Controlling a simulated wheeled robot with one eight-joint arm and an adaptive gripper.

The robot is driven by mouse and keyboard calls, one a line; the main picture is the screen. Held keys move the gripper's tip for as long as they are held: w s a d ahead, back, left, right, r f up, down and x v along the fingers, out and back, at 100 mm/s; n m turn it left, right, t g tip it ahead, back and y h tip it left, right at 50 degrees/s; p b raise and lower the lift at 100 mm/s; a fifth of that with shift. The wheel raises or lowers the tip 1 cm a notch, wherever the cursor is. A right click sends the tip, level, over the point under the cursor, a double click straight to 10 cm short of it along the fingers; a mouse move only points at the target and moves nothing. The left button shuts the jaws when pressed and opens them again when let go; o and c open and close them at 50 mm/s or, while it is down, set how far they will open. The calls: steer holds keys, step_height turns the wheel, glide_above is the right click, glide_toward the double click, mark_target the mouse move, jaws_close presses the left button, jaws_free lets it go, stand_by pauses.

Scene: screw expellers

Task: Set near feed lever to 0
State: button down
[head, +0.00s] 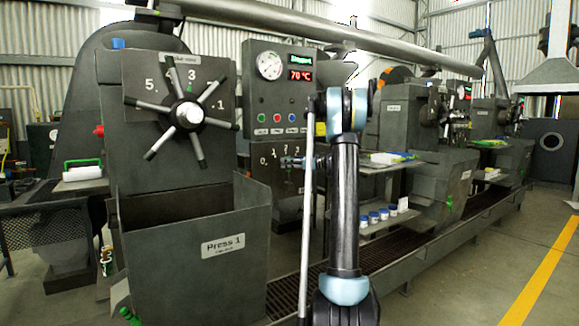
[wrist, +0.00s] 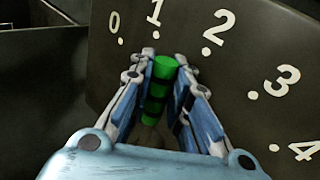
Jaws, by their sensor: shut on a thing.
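The near feed lever's green, dark-banded handle (wrist: 165,68) is between my gripper's fingers in the wrist view. My gripper (wrist: 163,82) is shut on it. The dark scale panel (wrist: 240,75) behind carries white numbers 0 to 4 with dots, with 0 at left. The handle's top appears just below the 1 mark, a little towards 2; the exact setting is hard to tell. The lever's lower end is hidden by my gripper. In the head view my gripper (head: 292,162) reaches left to the number panel (head: 270,180) under the control box.
A multi-spoked handwheel (head: 187,114) and the Press 1 hopper (head: 222,246) stand left of my arm. The control box (head: 280,90) with gauge and buttons is above my gripper. A shelf (head: 385,222) with white jars is at right. Open floor lies farther right.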

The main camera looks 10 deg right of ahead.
steer(key=a+n+h, duration=0.1)
steer(key=s+a+f+n, duration=0.1)
steer(key=a, duration=0.1)
steer(key=s+a+n+h, duration=0.1)
steer(key=shift+s+a+f+h, duration=0.2)
steer(key=shift+a+f+h, duration=0.05)
steer(key=shift+f+h, duration=0.1)
steer(key=shift+s+a+f+n+h, duration=0.25)
steer(key=shift+a+f+n+h, duration=0.15)
steer(key=shift+a+f+n, duration=0.1)
steer(key=shift+s+a+f+n+h, duration=0.2)
steer(key=shift+a+f+n+h, duration=0.15)
steer(key=shift+a+f+n, duration=0.15)
steer(key=c, duration=1.8)
jaws_free()
steer(key=shift+d+r, duration=0.1)
steer(key=v, duration=1.1)
steer(key=shift+s+d+r, duration=0.2)
steer(key=shift+d, duration=0.15)
